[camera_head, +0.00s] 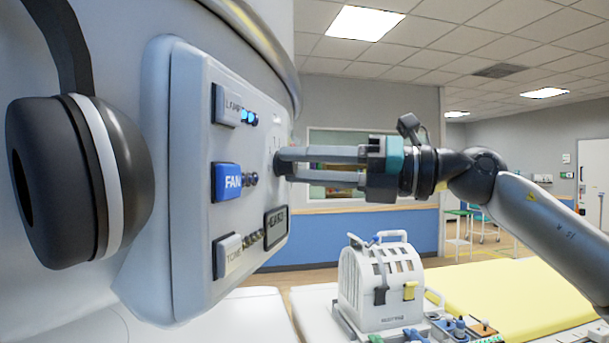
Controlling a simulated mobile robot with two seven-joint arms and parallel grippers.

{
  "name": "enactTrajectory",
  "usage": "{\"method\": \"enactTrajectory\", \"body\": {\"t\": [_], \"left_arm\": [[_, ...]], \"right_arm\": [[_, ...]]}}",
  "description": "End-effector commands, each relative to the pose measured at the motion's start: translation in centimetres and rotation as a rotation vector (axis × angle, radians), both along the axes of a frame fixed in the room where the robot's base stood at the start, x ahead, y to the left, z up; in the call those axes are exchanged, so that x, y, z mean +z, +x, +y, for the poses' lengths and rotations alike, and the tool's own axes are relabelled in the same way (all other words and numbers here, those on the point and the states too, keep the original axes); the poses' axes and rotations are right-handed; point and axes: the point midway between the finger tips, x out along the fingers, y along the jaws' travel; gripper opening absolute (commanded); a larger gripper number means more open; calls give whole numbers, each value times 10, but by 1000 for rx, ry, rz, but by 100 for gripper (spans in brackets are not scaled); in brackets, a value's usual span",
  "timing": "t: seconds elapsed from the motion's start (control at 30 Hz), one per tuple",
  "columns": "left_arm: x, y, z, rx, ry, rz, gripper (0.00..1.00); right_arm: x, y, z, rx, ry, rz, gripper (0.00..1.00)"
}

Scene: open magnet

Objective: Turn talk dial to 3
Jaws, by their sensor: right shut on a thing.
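The white control panel (188,190) on the magnet's side fills the left middle of the head view. It carries a LAMP button (227,106), a blue FAN button (226,182) and a TONE button (228,256). My right gripper (282,164) reaches in from the right, its fingertips against the panel's right part. It is shut on the talk dial, which the fingers mostly hide. The dial's pointer and number cannot be read. My left gripper is not in view.
Black headphones (75,180) hang at the left of the panel. A white slotted coil (382,280) stands on the table below my right arm, near a yellow pad (510,295). Small items lie at the bottom. The space right of the panel is open.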

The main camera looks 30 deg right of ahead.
Motion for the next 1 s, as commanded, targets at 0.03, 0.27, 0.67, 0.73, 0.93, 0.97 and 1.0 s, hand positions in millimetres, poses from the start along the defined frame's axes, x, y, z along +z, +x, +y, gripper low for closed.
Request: {"method": "enactTrajectory", "body": {"t": [0.03, 0.27, 0.67, 0.73, 0.93, 0.97, 1.0], "left_arm": [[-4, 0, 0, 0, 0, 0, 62], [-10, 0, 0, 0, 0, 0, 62], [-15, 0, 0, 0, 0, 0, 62], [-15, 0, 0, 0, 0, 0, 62], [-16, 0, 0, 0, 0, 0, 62], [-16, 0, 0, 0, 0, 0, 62], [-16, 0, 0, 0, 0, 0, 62]], "right_arm": [[-2, 0, 0, -1, 29, 32, 0], [-1, -1, 1, -1, 176, 174, 0], [0, -1, 1, -1, 345, 336, 0], [0, -1, 1, -1, 360, 350, 0], [1, -1, 1, 0, 384, 372, 0], [1, -1, 1, 0, 385, 374, 0], [1, -1, 1, 0, 387, 375, 0]]}}
